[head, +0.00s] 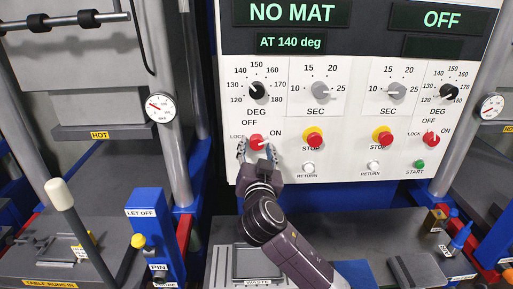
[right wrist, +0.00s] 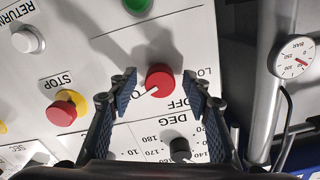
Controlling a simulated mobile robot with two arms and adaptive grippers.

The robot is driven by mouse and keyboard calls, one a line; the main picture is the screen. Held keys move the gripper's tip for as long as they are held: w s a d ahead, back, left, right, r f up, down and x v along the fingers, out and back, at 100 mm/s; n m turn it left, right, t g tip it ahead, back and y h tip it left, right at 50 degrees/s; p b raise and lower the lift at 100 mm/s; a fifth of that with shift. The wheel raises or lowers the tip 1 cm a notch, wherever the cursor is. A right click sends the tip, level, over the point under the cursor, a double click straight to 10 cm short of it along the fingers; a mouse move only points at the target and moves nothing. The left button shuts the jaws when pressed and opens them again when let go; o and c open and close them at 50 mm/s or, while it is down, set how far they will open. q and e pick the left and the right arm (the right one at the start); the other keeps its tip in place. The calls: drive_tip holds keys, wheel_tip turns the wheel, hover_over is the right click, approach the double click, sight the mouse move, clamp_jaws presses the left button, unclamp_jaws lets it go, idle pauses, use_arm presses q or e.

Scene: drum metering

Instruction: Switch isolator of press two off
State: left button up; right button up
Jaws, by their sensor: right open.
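The left panel's red isolator knob (head: 257,141) sits among the labels OFF, LOCK and ON. It also shows upside down in the right wrist view (right wrist: 159,78), its white pointer mark toward the ON side. My right gripper (head: 256,152) is open in front of this knob. In the right wrist view the fingers (right wrist: 158,95) stand on either side of it, with gaps visible; contact is not seen. A second red isolator knob (head: 431,139) is on the right half of the panel, with its pointer too small to read. No press number is readable. My left gripper is not in view.
The left display (head: 291,14) reads NO MAT, the right one (head: 442,18) OFF. Beside the left isolator are a black DEG dial (head: 257,90), a red stop button (head: 313,138) and a return button (head: 308,168). A green button (right wrist: 137,4) shows in the wrist view.

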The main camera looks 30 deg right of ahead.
drive_tip(key=c, duration=1.2)
drive_tip(key=shift+o, duration=0.2)
